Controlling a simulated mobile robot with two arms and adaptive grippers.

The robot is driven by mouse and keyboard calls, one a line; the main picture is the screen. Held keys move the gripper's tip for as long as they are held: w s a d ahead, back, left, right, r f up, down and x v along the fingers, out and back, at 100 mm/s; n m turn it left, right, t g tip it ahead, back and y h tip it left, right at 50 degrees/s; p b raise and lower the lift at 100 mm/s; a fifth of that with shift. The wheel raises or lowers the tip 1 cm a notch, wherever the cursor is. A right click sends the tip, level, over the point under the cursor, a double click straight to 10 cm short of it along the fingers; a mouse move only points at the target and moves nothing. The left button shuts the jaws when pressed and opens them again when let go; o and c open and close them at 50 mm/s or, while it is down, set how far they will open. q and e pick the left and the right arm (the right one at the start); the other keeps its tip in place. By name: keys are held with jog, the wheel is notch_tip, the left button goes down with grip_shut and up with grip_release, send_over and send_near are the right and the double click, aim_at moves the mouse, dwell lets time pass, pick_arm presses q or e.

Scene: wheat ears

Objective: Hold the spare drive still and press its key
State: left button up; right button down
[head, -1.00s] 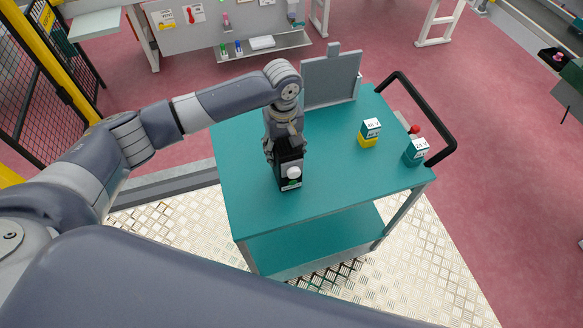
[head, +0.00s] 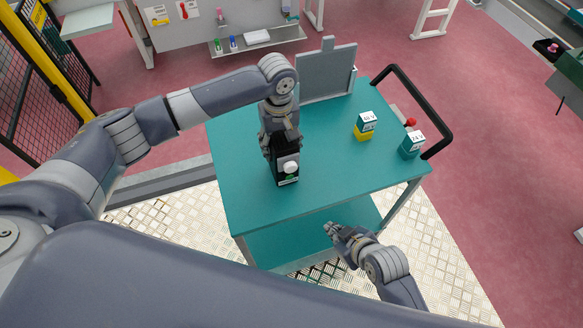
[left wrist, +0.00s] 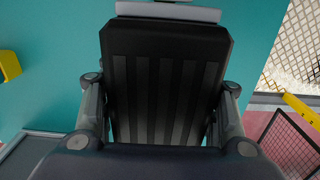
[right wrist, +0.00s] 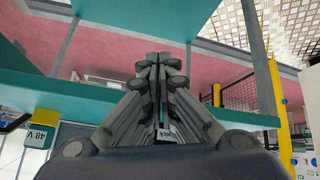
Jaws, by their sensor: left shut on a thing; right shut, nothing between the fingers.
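The spare drive (head: 287,170) is a black box with a round white key (head: 290,167) on the face toward me. It stands on the teal cart top (head: 240,190). My left gripper (head: 281,150) comes down over it and is shut on its sides. In the left wrist view the drive's ribbed black body (left wrist: 165,85) sits between the two fingers. My right gripper (head: 332,230) is shut and empty, in front of the cart's near edge and apart from the drive. In the right wrist view its fingers (right wrist: 158,65) meet.
A grey panel (head: 327,75) rises at the back. A black handle (head: 440,120) bounds the right side. The front right of the top is clear.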

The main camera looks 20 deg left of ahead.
aim_at(290, 167)
jog(key=s+a+r+n+y, duration=0.1)
jog(key=a+r, duration=0.1)
jog(key=r, duration=0.4)
jog(key=s+a+r+n+y, duration=0.1)
jog(key=a+r+n, duration=0.1)
jog(key=r, duration=0.5)
jog(key=shift+s+a, duration=0.4)
jog(key=shift+a, duration=0.4)
jog(key=shift+w+r, duration=0.1)
jog(key=w+a, duration=0.5)
jog(key=w, duration=0.2)
jog(key=shift+w, duration=0.15)
jog(key=shift+w+a, duration=0.2)
jog(key=shift+w, duration=0.1)
jog(key=shift+w+a, duration=0.35)
jog(key=shift+w, duration=0.1)
dwell(1.0)
dwell(0.4)
jog(key=shift+s+d, duration=0.6)
jog(key=shift+s, duration=0.2)
